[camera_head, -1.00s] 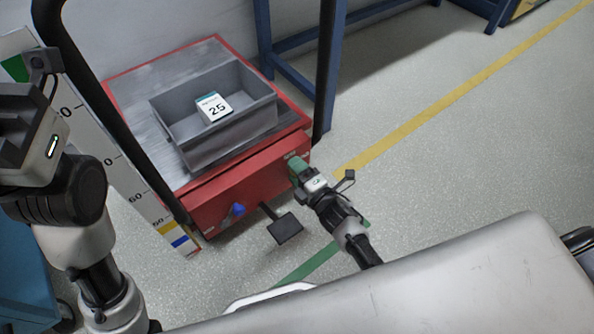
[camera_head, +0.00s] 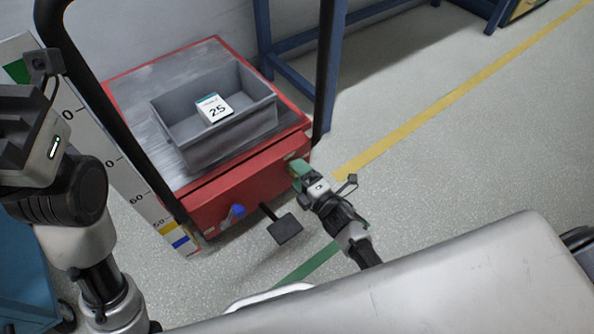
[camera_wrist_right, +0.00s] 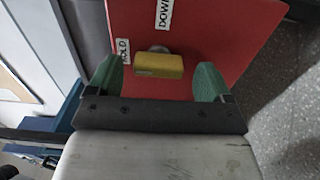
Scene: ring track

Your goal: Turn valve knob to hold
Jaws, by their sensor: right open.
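The yellow valve knob (camera_wrist_right: 158,66) sits on a red panel (camera_wrist_right: 205,30) in the right wrist view. Its bar lies level across that picture. A HOLD label (camera_wrist_right: 123,52) is to its left and a DOWN label (camera_wrist_right: 164,12) is above it. My right gripper (camera_wrist_right: 158,82) is open, with one green finger on each side of the knob and a gap to both. In the head view my right gripper (camera_head: 299,171) is at the right end of the cart's red front, where it hides the knob. My left arm's hand (camera_head: 25,125) is at the left edge; its fingertips do not show.
The red cart (camera_head: 245,192) carries a grey bin (camera_head: 190,150) with a white card marked 25 (camera_head: 214,108). A blue knob (camera_head: 237,210) and a black pedal (camera_head: 285,229) are on its front. Black uprights (camera_head: 328,70) flank it. Floor is clear at right.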

